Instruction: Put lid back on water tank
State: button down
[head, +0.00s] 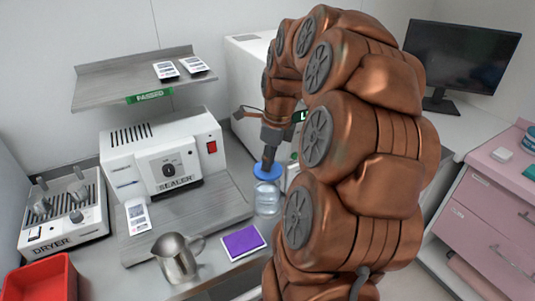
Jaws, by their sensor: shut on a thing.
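A blue lid (267,173) is at the top of a clear water tank (267,199), which stands upright on the counter right of the sealer. My gripper (268,162) points down and is shut on the lid from above. The lid looks level and right over the tank's mouth. I cannot tell whether it touches the rim or hovers just above it. The fingertips are small and partly hidden in this view.
The white sealer (165,160) is left of the tank, under a metal shelf (120,83). A metal pitcher (175,260) and purple pad (243,242) are in front. A dryer (62,212) and red bin (40,280) are at left. A pink cabinet (490,225) is at right.

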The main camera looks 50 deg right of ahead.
jog(key=shift+f+b, duration=0.85)
jog(key=shift+f, duration=1.3)
jog(key=shift+b, duration=0.55)
jog(key=shift+f+b, duration=0.2)
jog(key=shift+b, duration=0.25)
dwell(1.1)
dwell(0.3)
jog(key=c, duration=1)
grip_release()
jog(key=shift+o, duration=0.7)
jog(key=o, duration=0.4)
jog(key=shift+r, duration=0.15)
